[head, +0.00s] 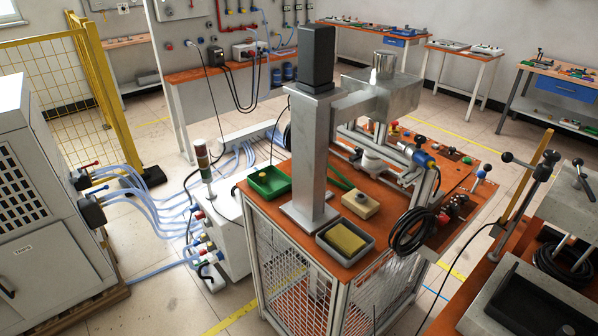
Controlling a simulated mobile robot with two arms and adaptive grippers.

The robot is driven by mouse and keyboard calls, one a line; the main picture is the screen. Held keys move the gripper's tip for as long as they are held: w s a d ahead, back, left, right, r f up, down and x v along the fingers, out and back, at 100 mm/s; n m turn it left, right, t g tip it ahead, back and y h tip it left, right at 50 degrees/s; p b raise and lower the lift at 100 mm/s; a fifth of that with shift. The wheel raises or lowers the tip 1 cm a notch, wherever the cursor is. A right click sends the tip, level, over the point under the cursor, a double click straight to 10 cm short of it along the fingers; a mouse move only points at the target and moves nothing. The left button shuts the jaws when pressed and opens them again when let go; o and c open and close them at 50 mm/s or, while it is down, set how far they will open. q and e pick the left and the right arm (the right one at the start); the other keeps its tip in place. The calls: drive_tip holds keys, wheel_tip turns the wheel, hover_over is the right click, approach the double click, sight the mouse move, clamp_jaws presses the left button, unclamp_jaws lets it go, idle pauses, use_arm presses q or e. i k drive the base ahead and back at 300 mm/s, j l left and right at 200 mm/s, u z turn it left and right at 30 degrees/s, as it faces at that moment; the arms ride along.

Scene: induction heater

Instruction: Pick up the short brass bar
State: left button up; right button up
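I cannot make out a short brass bar for certain. A long, thin, brass-coloured bar (528,178) stands tilted at the right, by the orange bench there. A yellow block (345,239) lies in a grey tray (366,252) at the front of the middle bench; it looks more like a sponge than metal. Neither of my grippers shows in the head view.
The orange-topped middle bench (270,207) carries a metal column machine (312,160), a green tray (288,179), a beige block (360,205) and coiled black cable (411,231). A white cabinet (40,190) with pale hoses stands left. Floor between benches is partly clear.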

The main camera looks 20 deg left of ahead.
sight(263, 176)
drive_tip(key=j+z, duration=0.3)
drive_tip(key=j, duration=0.5)
drive_tip(key=j+z, duration=0.3)
drive_tip(key=j, duration=0.55)
drive_tip(key=k+j+z, duration=0.1)
drive_tip(key=j+z, duration=0.2)
drive_tip(key=j, duration=0.5)
